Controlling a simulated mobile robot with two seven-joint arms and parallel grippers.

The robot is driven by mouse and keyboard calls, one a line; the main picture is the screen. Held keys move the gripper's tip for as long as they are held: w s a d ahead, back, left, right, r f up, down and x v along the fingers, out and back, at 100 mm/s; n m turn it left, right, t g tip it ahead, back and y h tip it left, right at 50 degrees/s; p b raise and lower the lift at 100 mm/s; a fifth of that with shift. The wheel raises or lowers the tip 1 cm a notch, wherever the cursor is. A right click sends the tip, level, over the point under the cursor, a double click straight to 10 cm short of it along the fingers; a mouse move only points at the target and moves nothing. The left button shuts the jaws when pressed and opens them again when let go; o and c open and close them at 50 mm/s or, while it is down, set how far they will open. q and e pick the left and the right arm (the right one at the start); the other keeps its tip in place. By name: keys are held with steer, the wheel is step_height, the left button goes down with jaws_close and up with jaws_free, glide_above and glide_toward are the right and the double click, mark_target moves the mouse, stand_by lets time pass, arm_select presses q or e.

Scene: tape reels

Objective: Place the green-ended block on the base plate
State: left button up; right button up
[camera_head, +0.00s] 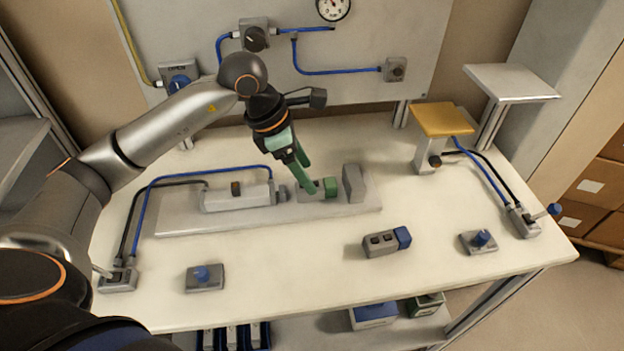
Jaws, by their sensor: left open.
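The green-ended block (331,187) is grey with a green right end. It lies on the long grey base plate (240,222), left of an upright grey end piece (353,184). My left gripper (307,181) has green fingers and reaches down to the block's grey left part, which it partly hides. Its jaws are open. I cannot tell whether the fingers touch the block. My right gripper is not in view.
A grey cylinder unit (236,197) sits on the plate's left part. A blue-ended block (387,242) lies on the table in front. Switch boxes (204,278) (479,242) stand near the front edge. A yellow-topped stand (441,119) is at the back right.

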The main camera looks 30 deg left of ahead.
arm_select(q)
steer(key=v, duration=0.7)
steer(key=shift+s+r, duration=0.2)
steer(key=shift+r, duration=0.15)
steer(key=shift+a, duration=0.15)
